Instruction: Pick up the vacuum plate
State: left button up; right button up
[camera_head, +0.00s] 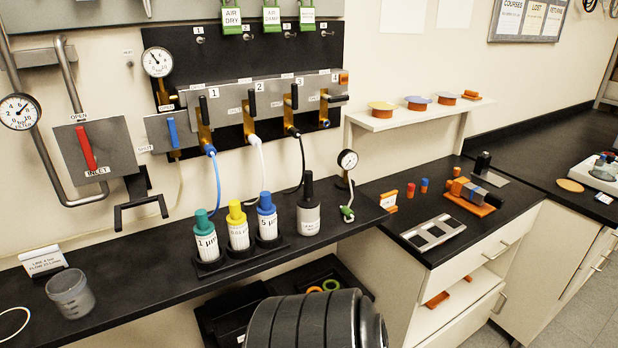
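No item in view carries a readable vacuum plate label. A flat silver metal plate with rectangular openings (433,232) lies on the black counter right of the middle; I cannot tell whether it is the vacuum plate. Neither of my grippers shows in the head view, and nothing is seen being held.
Three bottles, including a yellow-capped one (238,228), stand in a black rack on the front counter. An orange tray with blocks (470,204) lies behind the plate. A clear cup (71,296) stands at left.

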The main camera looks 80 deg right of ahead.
aim_at(426, 236)
jog(key=z, duration=3.5)
jog(key=l, duration=0.15)
jog(key=i, duration=0.05)
